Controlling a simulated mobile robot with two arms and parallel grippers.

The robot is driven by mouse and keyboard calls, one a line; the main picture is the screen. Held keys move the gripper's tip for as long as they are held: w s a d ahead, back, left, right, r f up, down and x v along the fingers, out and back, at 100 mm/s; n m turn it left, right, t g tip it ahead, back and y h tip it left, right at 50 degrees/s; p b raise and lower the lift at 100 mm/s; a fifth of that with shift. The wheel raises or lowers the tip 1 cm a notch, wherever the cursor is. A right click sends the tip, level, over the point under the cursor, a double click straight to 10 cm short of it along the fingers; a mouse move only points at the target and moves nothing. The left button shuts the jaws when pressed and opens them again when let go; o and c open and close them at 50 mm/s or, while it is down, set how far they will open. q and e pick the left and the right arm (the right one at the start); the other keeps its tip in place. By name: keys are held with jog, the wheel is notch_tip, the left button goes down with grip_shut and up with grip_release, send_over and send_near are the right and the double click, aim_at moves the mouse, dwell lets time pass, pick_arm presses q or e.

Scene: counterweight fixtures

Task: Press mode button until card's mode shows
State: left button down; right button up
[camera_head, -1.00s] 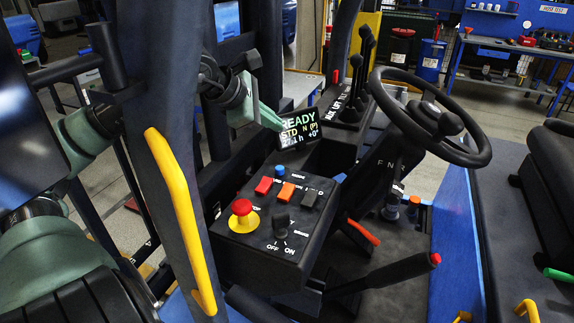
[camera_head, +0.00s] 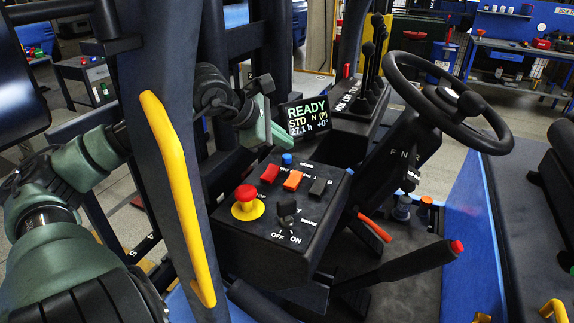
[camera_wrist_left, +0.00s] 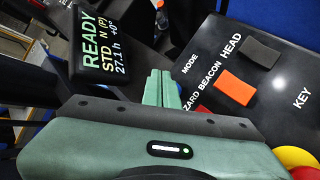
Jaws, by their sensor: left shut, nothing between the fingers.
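The blue mode button (camera_head: 287,159) sits at the back edge of the black control panel (camera_head: 250,238) in the head view. The display (camera_head: 308,118) behind it reads READY, STD, N (P), 27.1 h; the same display (camera_wrist_left: 98,45) shows in the left wrist view. My left gripper (camera_head: 287,142) is shut and empty, its green fingertips just above and behind the button; contact cannot be told. In the left wrist view the shut fingers (camera_wrist_left: 161,76) point beside the MODE label (camera_wrist_left: 187,65), and the button is largely hidden. No card can be made out. My right gripper is out of view.
The panel also holds a red button (camera_head: 270,173), an orange button (camera_head: 292,180), a dark button (camera_head: 317,188), a red emergency stop (camera_head: 246,194) and a key switch (camera_head: 287,210). Levers (camera_head: 370,65) and a steering wheel (camera_head: 448,102) stand to the right. A yellow handrail (camera_head: 175,185) is at left.

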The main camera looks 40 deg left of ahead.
aim_at(289, 155)
pick_arm(q)
jog(key=shift+f, duration=0.2)
dwell(0.6)
dwell(1.2)
jog(key=shift+f+b, duration=0.45)
jog(key=shift+b, duration=0.3)
jog(key=shift+f+b, duration=0.3)
jog(key=shift+b, duration=0.05)
dwell(0.3)
jog(key=shift+f+b, duration=0.6)
dwell(0.5)
jog(key=shift+r, duration=0.1)
jog(key=shift+r+p, duration=0.6)
jog(key=shift+r, duration=0.65)
